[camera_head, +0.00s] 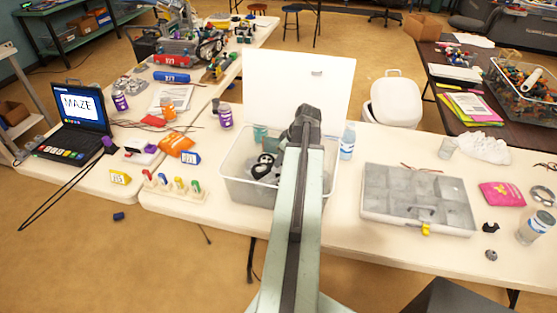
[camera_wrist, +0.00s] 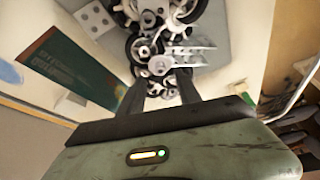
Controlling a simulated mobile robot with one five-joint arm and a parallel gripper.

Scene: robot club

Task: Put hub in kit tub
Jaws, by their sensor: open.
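The kit tub (camera_head: 240,190) is a pale, translucent box on the front table, with its white lid (camera_head: 297,88) raised behind it. It holds grey parts and a black-and-white wheel (camera_head: 263,166). In the wrist view my gripper (camera_wrist: 158,85) points down into the tub. Its two dark fingers are apart. A light grey round piece (camera_wrist: 157,66) shows near the fingertips, among black and white gears (camera_wrist: 150,22); I cannot tell whether it is the hub. My arm hides part of the tub in the head view.
A grey organiser case (camera_head: 416,200) lies right of the tub. A small grey round piece (camera_head: 491,255) and a black part (camera_head: 490,228) lie near the front right edge.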

